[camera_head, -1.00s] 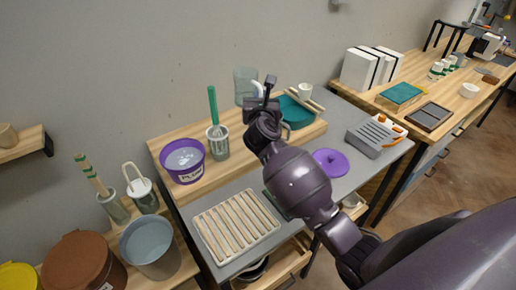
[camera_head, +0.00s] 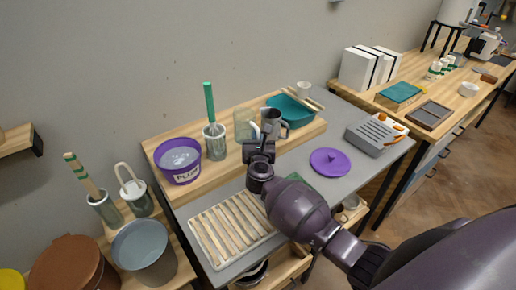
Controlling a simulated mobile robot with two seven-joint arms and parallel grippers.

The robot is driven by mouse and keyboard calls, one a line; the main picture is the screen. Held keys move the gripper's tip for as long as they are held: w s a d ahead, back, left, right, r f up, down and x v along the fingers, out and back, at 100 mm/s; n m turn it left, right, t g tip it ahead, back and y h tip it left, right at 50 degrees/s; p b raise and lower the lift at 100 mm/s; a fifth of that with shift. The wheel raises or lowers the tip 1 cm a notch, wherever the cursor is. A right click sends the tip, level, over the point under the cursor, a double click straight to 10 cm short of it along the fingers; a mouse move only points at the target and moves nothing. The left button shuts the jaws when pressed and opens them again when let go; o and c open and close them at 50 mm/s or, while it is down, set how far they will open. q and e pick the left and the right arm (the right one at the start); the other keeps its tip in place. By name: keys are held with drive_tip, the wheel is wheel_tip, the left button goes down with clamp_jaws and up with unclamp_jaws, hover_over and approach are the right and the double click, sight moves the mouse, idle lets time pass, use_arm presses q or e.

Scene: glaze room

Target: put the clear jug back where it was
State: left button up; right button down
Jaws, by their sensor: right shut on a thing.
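The clear jug (camera_head: 243,124) is a see-through greenish vessel over the wooden raised board (camera_head: 210,170), between the whisk pot and a grey metal jug. My right gripper (camera_head: 258,143) is just in front and to its right, shut on the clear jug at its handle side; the jaws hide much of the grip. The jug looks upright and low over the board; I cannot tell whether its base touches the wood. My left gripper is not in view.
A metal pot with a green-handled whisk (camera_head: 215,142) stands left of the jug. The grey metal jug (camera_head: 272,121) stands close on its right, with a teal bowl (camera_head: 291,112) behind. A purple bucket (camera_head: 179,162) is further left. A slatted rack (camera_head: 230,230) lies in front.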

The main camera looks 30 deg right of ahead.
wheel_tip(320, 180, down, 4)
drive_tip(key=shift+r+b, duration=0.1)
drive_tip(key=shift+b, duration=0.35)
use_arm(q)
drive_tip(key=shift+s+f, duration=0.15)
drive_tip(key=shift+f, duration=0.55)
use_arm(e)
drive_tip(key=shift+r, duration=0.1)
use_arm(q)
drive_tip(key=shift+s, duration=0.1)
use_arm(e)
drive_tip(key=shift+f, duration=0.25)
drive_tip(key=c, duration=1.2)
unclamp_jaws()
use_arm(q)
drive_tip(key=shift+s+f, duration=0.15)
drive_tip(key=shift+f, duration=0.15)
use_arm(e)
drive_tip(key=shift+o, duration=0.2)
